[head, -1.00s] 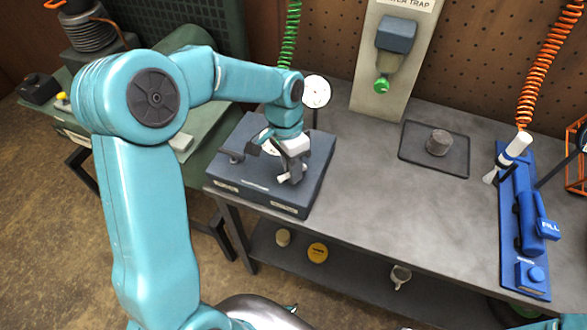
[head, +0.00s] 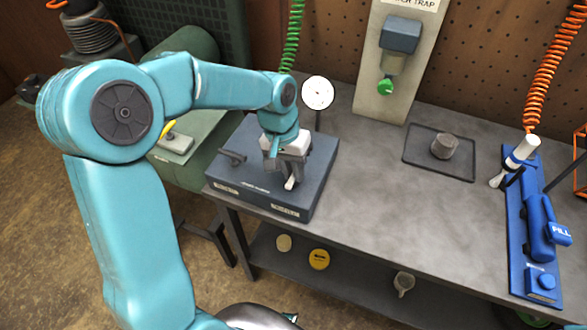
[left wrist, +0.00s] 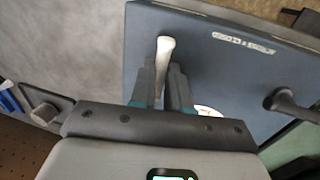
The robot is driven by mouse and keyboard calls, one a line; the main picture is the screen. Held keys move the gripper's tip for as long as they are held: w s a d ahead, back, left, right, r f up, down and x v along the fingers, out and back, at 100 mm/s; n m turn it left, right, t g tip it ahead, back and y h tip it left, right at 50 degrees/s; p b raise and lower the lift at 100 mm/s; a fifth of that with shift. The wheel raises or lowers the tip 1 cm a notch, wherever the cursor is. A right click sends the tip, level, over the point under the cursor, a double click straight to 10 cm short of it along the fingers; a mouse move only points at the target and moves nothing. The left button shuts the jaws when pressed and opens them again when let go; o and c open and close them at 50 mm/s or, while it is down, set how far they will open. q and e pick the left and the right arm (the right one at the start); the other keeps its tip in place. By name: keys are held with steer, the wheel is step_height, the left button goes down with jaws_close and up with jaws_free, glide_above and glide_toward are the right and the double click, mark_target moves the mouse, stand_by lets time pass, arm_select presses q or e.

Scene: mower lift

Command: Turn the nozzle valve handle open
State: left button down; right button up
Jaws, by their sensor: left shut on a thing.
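A dark blue-grey valve box (head: 240,190) stands at the left end of the bench, with labels on its front edge. The handle with a pale tip (head: 290,184) is on its right half. My left gripper (head: 284,172) is around this handle from above. In the left wrist view the pale handle (left wrist: 165,48) sticks out between the two fingers (left wrist: 163,85), which are closed on it. A second, dark handle (head: 233,157) is on the box's left half, free of the gripper. The lower part of the gripped handle is hidden by the fingers. My right gripper is not in view.
A round white gauge (head: 317,93) stands behind the box. A dark tray (head: 420,162) with a grey cylinder (head: 445,146) lies mid-bench. A blue fill station (head: 520,215) is at right. A trap panel (head: 377,100) stands at the back.

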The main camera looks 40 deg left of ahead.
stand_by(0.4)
arm_select(q)
steer(key=c, duration=1.1)
jaws_free()
steer(key=a+r, duration=0.1)
steer(key=r, duration=0.4)
steer(key=a+r, duration=0.1)
steer(key=r, duration=0.4)
steer(key=s+a+r+p, duration=0.1)
steer(key=r, duration=0.5)
steer(key=shift+r, duration=0.1)
steer(key=shift+s, duration=0.1)
